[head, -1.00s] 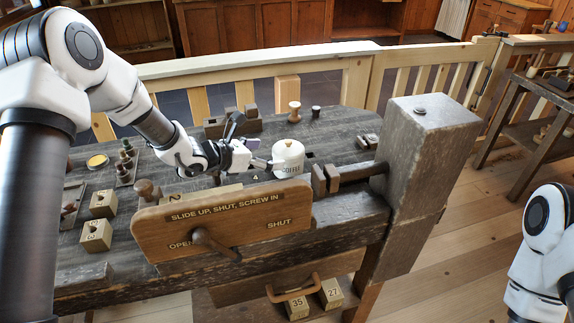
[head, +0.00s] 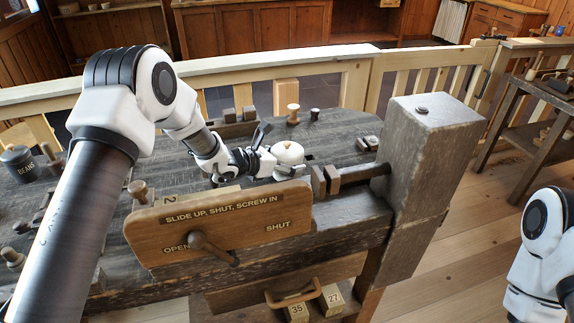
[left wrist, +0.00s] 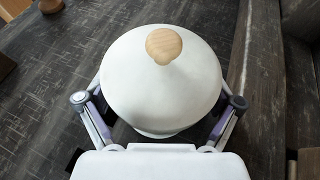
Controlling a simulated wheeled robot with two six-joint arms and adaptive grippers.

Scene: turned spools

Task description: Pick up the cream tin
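The cream tin (head: 289,154) is a round white tin with a pale wooden knob on its lid. In the left wrist view the tin (left wrist: 160,85) fills the space between the two fingers; the lid hides the fingertips, and dark bench shows between the fingers and the tin's base. It looks open. My right gripper is out of view.
The sign board (head: 215,217) with its wooden handle stands in front of the tin. A vise screw and a thick post (head: 425,180) are to the right. A spool (head: 293,113) and a small dark piece (head: 314,114) stand behind. A BEANS tin (head: 20,163) is far left.

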